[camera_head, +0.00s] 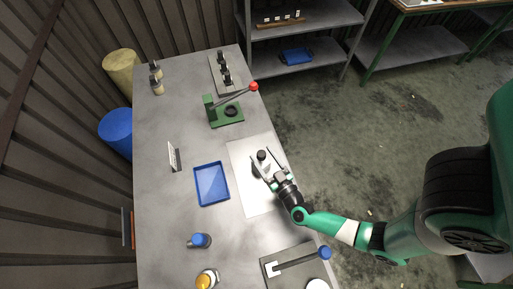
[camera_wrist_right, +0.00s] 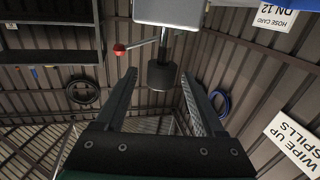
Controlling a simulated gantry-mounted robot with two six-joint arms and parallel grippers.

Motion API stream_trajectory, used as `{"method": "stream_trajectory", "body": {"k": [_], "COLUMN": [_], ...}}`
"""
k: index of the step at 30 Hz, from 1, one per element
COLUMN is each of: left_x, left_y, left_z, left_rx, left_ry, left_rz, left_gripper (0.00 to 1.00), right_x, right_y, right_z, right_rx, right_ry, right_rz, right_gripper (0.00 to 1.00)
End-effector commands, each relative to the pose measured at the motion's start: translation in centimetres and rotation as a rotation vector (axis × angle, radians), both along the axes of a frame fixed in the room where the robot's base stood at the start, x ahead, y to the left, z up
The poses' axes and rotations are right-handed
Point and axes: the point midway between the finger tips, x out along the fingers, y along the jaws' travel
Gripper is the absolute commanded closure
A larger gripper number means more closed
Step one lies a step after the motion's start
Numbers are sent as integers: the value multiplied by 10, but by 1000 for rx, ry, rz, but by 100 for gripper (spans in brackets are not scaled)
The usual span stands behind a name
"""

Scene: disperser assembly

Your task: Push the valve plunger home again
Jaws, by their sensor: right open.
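The valve shows in the head view as a small pale body (camera_head: 263,166) with a round black knob (camera_head: 261,155), over the light mat. In the right wrist view a grey block (camera_wrist_right: 170,11) sits at the top edge, with a black plunger-like part (camera_wrist_right: 161,76) extending from it. My right gripper (camera_head: 260,154) is open around the valve's black end. In the wrist view its fingers (camera_wrist_right: 158,74) stand on either side of that end, with a visible gap at each side. How deep the plunger sits is unclear. My left gripper is out of view.
A pale mat (camera_head: 243,193) lies under my right gripper. A blue tray (camera_head: 224,201) is left of it, and a green press (camera_head: 213,121) with a red-balled lever stands behind. The left tabletop has free room.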

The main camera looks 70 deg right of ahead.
Motion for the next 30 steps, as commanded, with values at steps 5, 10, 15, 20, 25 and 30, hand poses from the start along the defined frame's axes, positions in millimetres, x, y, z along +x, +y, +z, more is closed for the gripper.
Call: {"method": "stream_trajectory", "body": {"k": [5, 10, 15, 20, 25, 30], "left_x": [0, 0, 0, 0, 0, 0], "left_y": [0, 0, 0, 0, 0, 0], "left_z": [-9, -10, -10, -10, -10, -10], "left_rx": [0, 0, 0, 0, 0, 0], "left_ry": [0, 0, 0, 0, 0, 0], "left_rz": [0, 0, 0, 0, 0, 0], "left_gripper": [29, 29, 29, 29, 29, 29], "right_x": [25, 33, 33, 33, 33, 33], "right_y": [-19, -25, -25, -25, -25, -25], "right_z": [-1, 0, 1, 1, 1, 1], "right_rx": [-2, -1, -1, -1, -1, -1], "right_ry": [-4, -2, -1, -1, -1, -2], "right_rz": [-2, 1, 2, 2, 2, 2], "right_gripper": [29, 29, 29, 53, 83, 100]}}
